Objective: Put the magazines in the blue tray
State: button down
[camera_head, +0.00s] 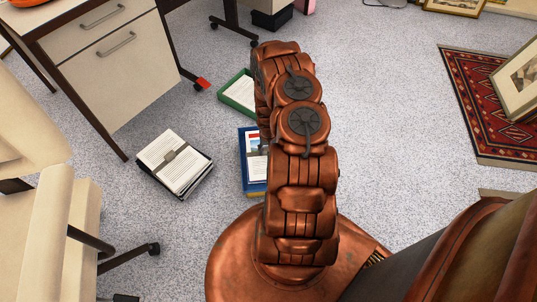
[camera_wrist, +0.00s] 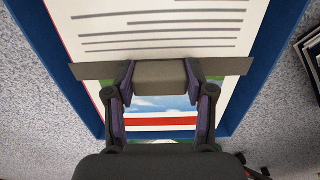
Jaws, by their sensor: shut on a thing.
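The blue tray (camera_head: 241,158) lies on the floor left of my arm, which partly hides it. Its blue rim (camera_wrist: 262,72) also frames the wrist view. The magazines (camera_head: 254,142) show a white printed page with a red stripe and a small picture. In the wrist view the magazines (camera_wrist: 160,30) appear within the tray's outline. A grey strip with a grey block handle crosses them. My gripper (camera_wrist: 160,78) is shut on that handle. I cannot tell whether the magazines rest in the tray or hang just above it. The head view hides my fingertips.
A banded paper stack (camera_head: 174,162) lies on the floor to the left. A green tray (camera_head: 238,94) with papers is behind the blue one. A desk (camera_head: 105,70) and chair (camera_head: 60,225) stand left. A rug (camera_head: 480,95) with a framed print (camera_head: 520,80) is right; floor between is clear.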

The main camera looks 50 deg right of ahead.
jog(key=shift+f+b, duration=0.5)
jog(key=shift+f, duration=0.8)
jog(key=shift+f, duration=0.2)
jog(key=shift+c, duration=2)
grip_release()
